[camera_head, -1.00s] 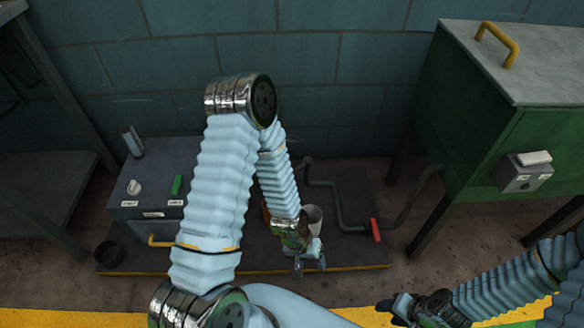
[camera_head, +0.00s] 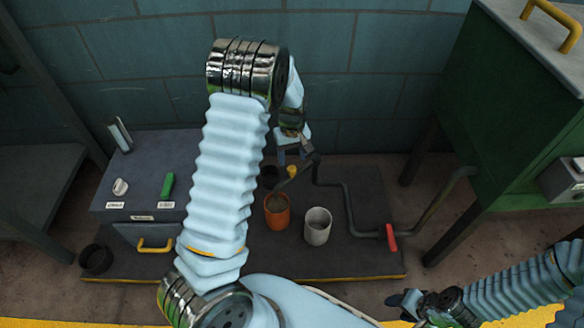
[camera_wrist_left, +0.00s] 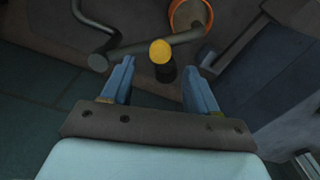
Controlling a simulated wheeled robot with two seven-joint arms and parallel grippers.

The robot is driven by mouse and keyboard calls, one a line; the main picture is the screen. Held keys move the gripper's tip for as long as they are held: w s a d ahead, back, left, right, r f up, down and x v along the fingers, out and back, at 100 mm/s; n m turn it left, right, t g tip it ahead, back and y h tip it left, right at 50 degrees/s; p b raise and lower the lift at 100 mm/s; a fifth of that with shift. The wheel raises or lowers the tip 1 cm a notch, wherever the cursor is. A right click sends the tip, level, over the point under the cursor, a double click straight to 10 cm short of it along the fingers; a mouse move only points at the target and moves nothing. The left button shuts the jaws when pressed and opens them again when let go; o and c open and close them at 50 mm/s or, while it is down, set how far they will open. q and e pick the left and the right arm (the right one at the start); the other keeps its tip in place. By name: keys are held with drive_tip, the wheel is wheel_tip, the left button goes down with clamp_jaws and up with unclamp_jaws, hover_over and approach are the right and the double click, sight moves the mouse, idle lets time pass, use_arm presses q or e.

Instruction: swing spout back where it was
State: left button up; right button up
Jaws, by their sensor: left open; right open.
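The spout (camera_head: 284,182) is a dark pipe arm at the upper end of the standing pipe, with a yellow knob (camera_head: 292,171) on it. Its free end points over or near the orange pot (camera_head: 277,210). In the left wrist view the spout (camera_wrist_left: 130,48) crosses between pipe and orange pot (camera_wrist_left: 188,12), and the yellow knob (camera_wrist_left: 160,51) lies just ahead of the fingers. My left gripper (camera_head: 293,155) is open and empty behind the knob, fingers (camera_wrist_left: 160,82) spaced to either side of it, apart from it. My right gripper (camera_head: 402,303) is open at the lower right.
A grey-white pot (camera_head: 318,226) stands right of the orange one. A red valve handle (camera_head: 391,237) sits on the pipe leading to the green tank (camera_head: 510,110). A grey control box (camera_head: 140,205) stands left. A dark ring-like pot (camera_head: 96,259) lies at the far left.

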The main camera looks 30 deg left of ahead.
sight(292, 168)
use_arm(q)
wheel_tip(292, 168, down, 5)
drive_tip(key=shift+f+b, duration=0.2)
drive_tip(key=shift+b, duration=0.1)
clamp_jaws()
